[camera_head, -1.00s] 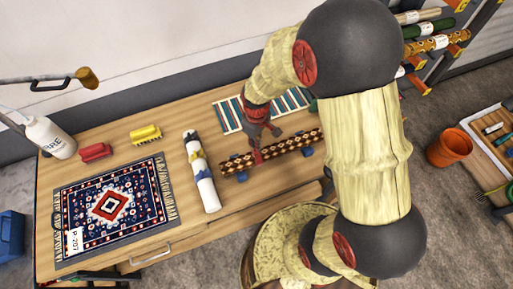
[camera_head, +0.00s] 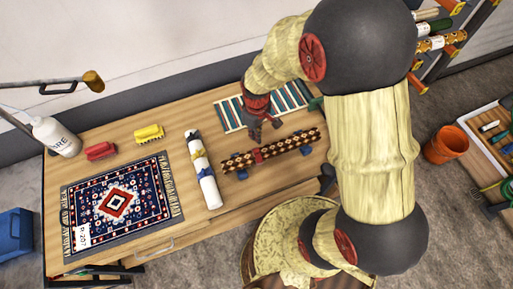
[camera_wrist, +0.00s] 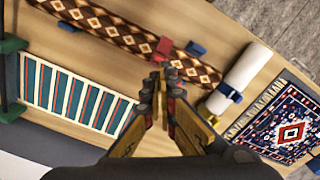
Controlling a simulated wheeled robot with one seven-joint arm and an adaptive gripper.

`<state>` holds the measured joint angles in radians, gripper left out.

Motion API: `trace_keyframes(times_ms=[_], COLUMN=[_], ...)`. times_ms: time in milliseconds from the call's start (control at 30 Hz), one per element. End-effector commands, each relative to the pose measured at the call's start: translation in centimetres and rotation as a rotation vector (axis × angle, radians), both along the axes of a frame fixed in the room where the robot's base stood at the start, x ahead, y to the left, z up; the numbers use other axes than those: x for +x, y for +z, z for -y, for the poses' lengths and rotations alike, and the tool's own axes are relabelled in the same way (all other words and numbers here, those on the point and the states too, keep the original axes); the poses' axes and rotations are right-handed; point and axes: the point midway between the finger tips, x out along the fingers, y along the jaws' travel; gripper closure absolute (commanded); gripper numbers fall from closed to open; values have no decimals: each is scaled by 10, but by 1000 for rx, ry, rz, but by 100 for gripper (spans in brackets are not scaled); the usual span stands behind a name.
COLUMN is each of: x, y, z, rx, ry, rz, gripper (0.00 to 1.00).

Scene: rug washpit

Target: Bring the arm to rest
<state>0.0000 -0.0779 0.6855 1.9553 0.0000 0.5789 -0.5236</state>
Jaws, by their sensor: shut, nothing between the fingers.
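My gripper (camera_head: 265,132) is shut and empty, above the table behind the brown diamond-patterned roll (camera_head: 290,145). In the wrist view its fingertips (camera_wrist: 163,82) are together, with the roll (camera_wrist: 120,37) beyond them and nothing held. The roll lies on blue supports with a red band (camera_head: 258,156) around it. My arm is bent out over the right part of the table and hides some of it.
On the wooden table (camera_head: 150,232) are a striped mat (camera_head: 230,113), a white roll (camera_head: 201,168), a medallion rug (camera_head: 118,203), a red brush (camera_head: 101,151), a yellow brush (camera_head: 149,134) and a white bottle (camera_head: 57,138). An orange bucket (camera_head: 445,144) stands right, below a rack of rolls.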

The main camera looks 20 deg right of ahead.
Motion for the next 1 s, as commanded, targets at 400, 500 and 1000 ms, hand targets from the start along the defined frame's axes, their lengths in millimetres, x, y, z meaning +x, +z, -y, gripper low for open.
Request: trace_keyframes(times_ms=[400, 500, 1000], x=[0, -6, -83], y=[0, -1, 76], z=[0, 0, 0], rx=[0, 0, 2], ry=[-14, -63, -425], rz=[-1, -21, 9], gripper=[100, 100, 100])
